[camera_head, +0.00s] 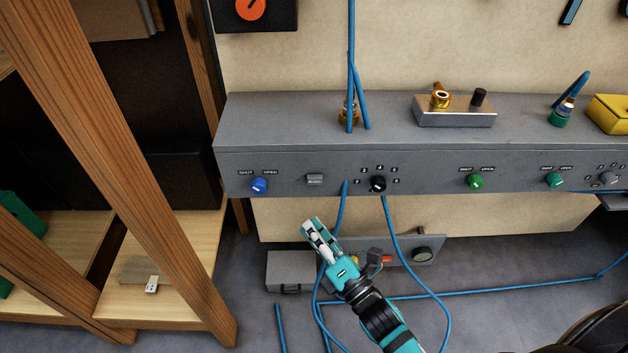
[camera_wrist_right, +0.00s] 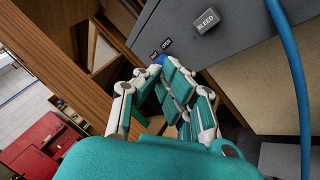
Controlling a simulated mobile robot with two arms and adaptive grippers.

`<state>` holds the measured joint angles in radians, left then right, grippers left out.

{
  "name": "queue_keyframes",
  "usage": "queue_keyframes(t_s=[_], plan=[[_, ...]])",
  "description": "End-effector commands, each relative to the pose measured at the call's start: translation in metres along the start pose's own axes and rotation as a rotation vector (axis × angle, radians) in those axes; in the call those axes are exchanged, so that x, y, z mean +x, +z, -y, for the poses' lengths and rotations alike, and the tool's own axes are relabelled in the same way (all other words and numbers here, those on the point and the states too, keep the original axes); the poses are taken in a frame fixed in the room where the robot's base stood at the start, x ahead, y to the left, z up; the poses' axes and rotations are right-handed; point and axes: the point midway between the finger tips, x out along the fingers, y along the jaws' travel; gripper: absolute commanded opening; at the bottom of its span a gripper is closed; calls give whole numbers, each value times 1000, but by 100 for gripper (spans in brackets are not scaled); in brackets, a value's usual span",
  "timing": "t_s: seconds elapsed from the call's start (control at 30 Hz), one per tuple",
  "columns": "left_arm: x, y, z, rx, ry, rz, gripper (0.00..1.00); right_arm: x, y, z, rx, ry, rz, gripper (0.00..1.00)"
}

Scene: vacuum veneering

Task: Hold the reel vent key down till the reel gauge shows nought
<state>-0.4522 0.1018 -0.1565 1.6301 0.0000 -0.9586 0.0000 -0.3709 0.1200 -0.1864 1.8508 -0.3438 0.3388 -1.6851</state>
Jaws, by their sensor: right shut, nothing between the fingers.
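A grey rectangular key (camera_head: 315,180) sits on the front of the grey console (camera_head: 420,163). In the right wrist view this key (camera_wrist_right: 207,22) reads BLEED; I cannot tell for sure that it is the reel vent key. My right gripper (camera_head: 308,226) is shut and empty, below the console front and apart from the key in the head view. Its fingers (camera_wrist_right: 152,80) also show in the right wrist view, with the blue knob (camera_wrist_right: 158,60) partly hidden behind them. A round dial (camera_head: 422,255) is on a low unit under the console; its reading is too small to tell. My left gripper is not in view.
The console front also has the blue knob (camera_head: 260,186), a black selector (camera_head: 378,183) and green knobs (camera_head: 475,182). Blue hoses (camera_head: 400,235) hang near my right arm. A grey box (camera_head: 290,271) stands on the floor. A wooden shelf frame (camera_head: 130,180) is at left.

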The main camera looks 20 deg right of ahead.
Motion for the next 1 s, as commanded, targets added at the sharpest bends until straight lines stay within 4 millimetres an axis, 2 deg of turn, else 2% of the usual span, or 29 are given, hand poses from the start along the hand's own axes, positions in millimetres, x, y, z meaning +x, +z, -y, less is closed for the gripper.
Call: queue_keyframes(t_s=[0.17, 0.6, 0.8, 1.0], plan=[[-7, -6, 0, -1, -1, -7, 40, 12, 6, 7, -1, 3, 0, 0], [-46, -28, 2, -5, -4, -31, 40, 58, 30, 32, 0, 1, -1, 0], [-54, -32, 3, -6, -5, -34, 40, 68, 36, 37, 0, -1, 0, 0], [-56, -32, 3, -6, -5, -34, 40, 69, 37, 38, 1, -1, 0, 0]])
